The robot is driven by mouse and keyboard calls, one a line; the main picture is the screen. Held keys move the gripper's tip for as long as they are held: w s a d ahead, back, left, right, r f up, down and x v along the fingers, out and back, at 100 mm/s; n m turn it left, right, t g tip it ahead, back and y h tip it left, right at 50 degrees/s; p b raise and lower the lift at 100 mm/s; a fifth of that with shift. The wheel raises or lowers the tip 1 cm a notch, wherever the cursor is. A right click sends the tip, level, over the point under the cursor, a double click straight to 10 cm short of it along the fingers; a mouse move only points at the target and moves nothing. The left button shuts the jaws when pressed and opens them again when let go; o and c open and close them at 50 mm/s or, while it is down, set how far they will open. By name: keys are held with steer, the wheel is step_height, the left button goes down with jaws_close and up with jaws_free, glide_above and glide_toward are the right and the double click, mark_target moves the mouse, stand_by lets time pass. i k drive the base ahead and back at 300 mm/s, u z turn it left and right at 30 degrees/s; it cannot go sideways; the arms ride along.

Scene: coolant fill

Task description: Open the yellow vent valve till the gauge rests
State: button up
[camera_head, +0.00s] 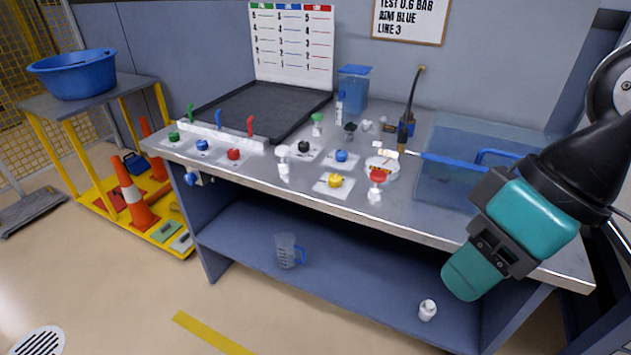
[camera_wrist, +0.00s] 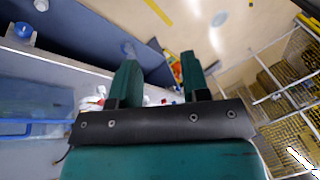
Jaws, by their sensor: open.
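The yellow vent valve (camera_head: 335,180) is a small knob on a white plate on the bench top, near the front edge. A round white dial (camera_head: 383,164), perhaps the gauge, stands just right of and behind it; its needle is too small to read. A red-topped white fitting (camera_head: 376,180) partly covers the dial. My gripper (camera_head: 470,275) is in front of the bench's right part, well right of the yellow valve and touching nothing. In the wrist view my gripper (camera_wrist: 160,62) has its two teal fingers apart with nothing held between them.
Black (camera_head: 303,147), blue (camera_head: 341,156) and red (camera_head: 233,154) knobs sit nearby on the bench (camera_head: 420,210). A white-handled fitting (camera_head: 283,160) stands left of the yellow valve. A clear blue tank (camera_head: 455,150) fills the bench's right. Floor in front is clear.

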mark_target(334, 179)
steer(key=u, duration=0.05)
steer(key=k, duration=0.15)
steer(key=u, duration=0.25)
steer(key=i, duration=1.05)
steer(key=u, duration=0.05)
